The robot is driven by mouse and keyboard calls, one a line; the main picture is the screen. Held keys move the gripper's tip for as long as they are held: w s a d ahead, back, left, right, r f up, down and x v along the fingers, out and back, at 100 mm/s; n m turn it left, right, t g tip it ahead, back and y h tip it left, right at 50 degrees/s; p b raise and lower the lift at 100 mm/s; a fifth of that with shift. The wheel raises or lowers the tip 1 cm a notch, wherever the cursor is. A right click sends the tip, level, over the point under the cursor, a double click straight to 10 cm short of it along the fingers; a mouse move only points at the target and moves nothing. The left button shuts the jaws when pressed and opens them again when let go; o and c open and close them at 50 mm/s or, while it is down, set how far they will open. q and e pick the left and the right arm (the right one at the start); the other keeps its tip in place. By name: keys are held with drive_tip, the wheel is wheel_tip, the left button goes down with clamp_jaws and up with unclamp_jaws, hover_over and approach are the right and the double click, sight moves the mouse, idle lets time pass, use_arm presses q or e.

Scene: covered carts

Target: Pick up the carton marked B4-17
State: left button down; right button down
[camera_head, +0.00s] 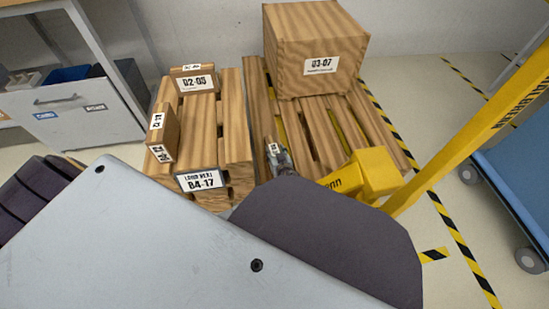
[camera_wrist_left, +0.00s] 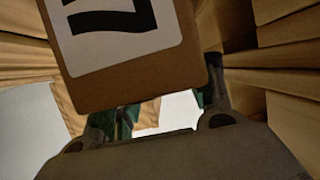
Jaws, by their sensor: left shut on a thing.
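My left gripper (camera_head: 283,161) is above the right pallet, near its left front side, with my grey arm covering the foreground. It is shut on a small brown carton (camera_wrist_left: 140,85), which fills the top of the left wrist view between the fingers. Its white label there shows only a large sideways 7; the rest is cut off. In the head view only a small white label of this carton (camera_head: 273,148) shows at the gripper. A white sign (camera_head: 200,180) on the left pallet's front reads "LOAD NEXT B4-17". My right gripper is not in view.
The left pallet (camera_head: 234,115) carries a carton marked B2-05 (camera_head: 193,80) and a narrow carton (camera_head: 162,132) with sideways labels. A large crate marked 03-07 (camera_head: 313,50) stands on the right pallet (camera_head: 379,125).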

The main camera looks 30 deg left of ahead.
use_arm(q)
drive_tip(key=shift+r, duration=0.15)
